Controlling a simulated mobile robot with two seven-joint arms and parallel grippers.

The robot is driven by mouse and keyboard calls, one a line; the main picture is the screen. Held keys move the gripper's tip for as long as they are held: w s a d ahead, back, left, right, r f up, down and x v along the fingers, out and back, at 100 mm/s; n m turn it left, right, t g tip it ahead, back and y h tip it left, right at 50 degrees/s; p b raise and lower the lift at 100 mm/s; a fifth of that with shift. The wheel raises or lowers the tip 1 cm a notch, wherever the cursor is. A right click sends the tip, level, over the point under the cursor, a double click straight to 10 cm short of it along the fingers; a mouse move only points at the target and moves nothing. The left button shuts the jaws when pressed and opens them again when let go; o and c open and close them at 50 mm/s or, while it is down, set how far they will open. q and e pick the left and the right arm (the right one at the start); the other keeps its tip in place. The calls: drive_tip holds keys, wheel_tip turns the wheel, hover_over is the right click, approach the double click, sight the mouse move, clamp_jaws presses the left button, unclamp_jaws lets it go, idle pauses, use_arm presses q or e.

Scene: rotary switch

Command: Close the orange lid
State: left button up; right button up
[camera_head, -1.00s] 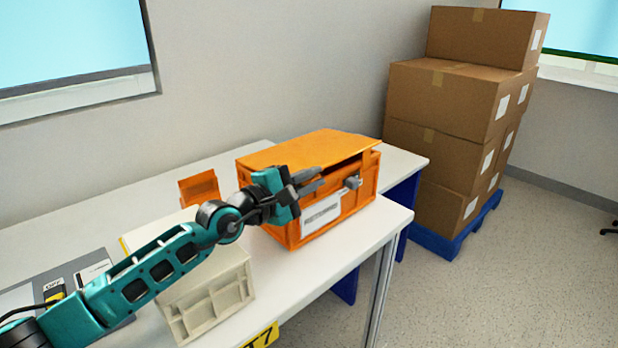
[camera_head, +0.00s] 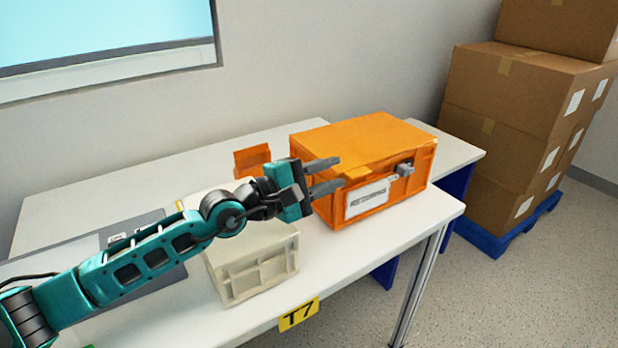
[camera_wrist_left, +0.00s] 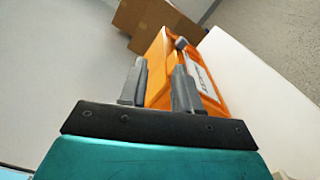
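The orange box (camera_head: 406,186) stands on the white table, with a white label and a grey latch (camera_head: 404,169) on its front. Its orange lid (camera_head: 362,139) lies over the top and looks flat, down on the box or very near it. My left gripper (camera_head: 334,175) is at the box's left front, its two grey fingers apart and pointing right. Nothing shows between the fingers. In the left wrist view the open fingers (camera_wrist_left: 158,88) point toward the orange box (camera_wrist_left: 160,52). My right gripper is not in view.
A cream crate (camera_head: 255,272) stands on the white table (camera_head: 130,190) below my left arm. A small orange piece (camera_head: 252,159) is behind the gripper. A grey panel lies at left. Stacked cardboard boxes (camera_head: 512,125) stand on a blue pallet at right.

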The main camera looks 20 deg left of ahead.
use_arm(q)
drive_tip(key=shift+v, duration=2.25)
drive_tip(key=shift+f, duration=0.1)
